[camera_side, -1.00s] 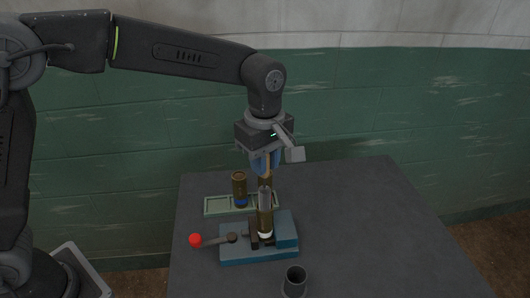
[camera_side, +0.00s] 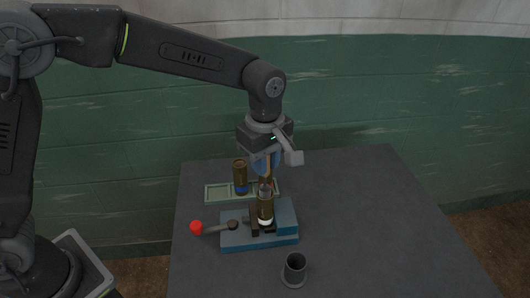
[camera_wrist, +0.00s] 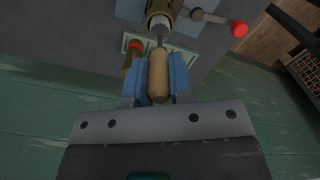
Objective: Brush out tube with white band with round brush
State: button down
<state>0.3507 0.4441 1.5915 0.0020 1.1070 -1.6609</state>
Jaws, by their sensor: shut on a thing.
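The brass tube with a white band (camera_side: 265,208) stands upright in the blue vise (camera_side: 286,229), its band low near the jaws. My gripper (camera_side: 265,165) is above it, its blue fingers shut on the wooden handle of the round brush (camera_wrist: 158,78). The brush points down, with its grey bristles at the tube's mouth; they look partly inside, though the exact depth is hard to tell. In the wrist view, the tube's open end (camera_wrist: 160,15) lies straight beyond the brush's thin shaft.
A pale green tray (camera_side: 218,192) behind the vise holds a tube with a blue band (camera_side: 240,178); a tube with a red band (camera_wrist: 134,50) shows in the wrist view. The vise's red-knobbed lever (camera_side: 197,228) sticks out left. A dark cup (camera_side: 294,268) stands in front. The table's right is clear.

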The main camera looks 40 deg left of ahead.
aim_at(265, 179)
jog(key=shift+f, duration=2.45)
jog(key=shift+r, duration=2.25)
jog(key=shift+f, duration=0.1)
jog(key=shift+f, duration=2.2)
jog(key=shift+r, duration=2.3)
